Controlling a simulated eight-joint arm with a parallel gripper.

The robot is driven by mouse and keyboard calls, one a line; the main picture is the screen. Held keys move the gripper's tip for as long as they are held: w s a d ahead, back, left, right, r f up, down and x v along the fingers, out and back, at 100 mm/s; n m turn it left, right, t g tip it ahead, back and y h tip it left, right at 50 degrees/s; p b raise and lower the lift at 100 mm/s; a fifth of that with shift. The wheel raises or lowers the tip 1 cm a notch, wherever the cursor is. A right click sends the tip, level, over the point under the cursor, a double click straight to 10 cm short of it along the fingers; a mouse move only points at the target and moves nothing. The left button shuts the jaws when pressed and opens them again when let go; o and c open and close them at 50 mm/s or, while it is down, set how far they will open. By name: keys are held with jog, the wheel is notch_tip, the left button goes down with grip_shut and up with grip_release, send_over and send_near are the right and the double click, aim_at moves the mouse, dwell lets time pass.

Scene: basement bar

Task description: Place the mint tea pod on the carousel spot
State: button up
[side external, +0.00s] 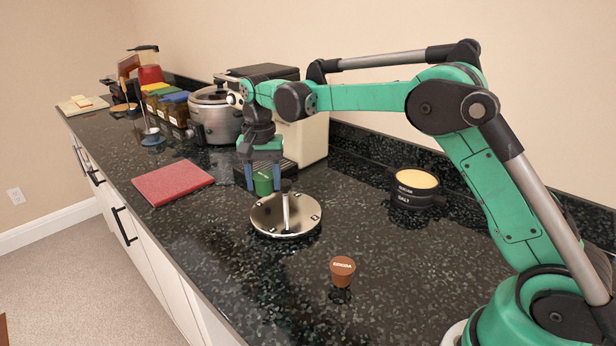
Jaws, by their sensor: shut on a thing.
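My gripper (263,181) is shut on the green mint tea pod (263,184) and points downward. The pod is between the fingertips, at the far left edge of the carousel in the picture. I cannot tell whether the pod touches the carousel or hangs just above it. The carousel (268,222) is a round, shiny metal disc with a dark-topped post in its middle and small dark marks near its rim. No other pod stands on the part of the disc that I see.
A brown pod (342,270) stands on the dark speckled counter in front. A black salt container (415,188) is to the right. A red board (172,182) lies left. A coffee machine (303,138) and a cooker (213,117) stand behind my gripper. The front counter is mostly clear.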

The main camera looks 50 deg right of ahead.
aim_at(268, 222)
notch_tip(268, 222, down, 7)
jog(key=shift+r, duration=0.1)
dwell(0.4)
jog(key=o, duration=1.2)
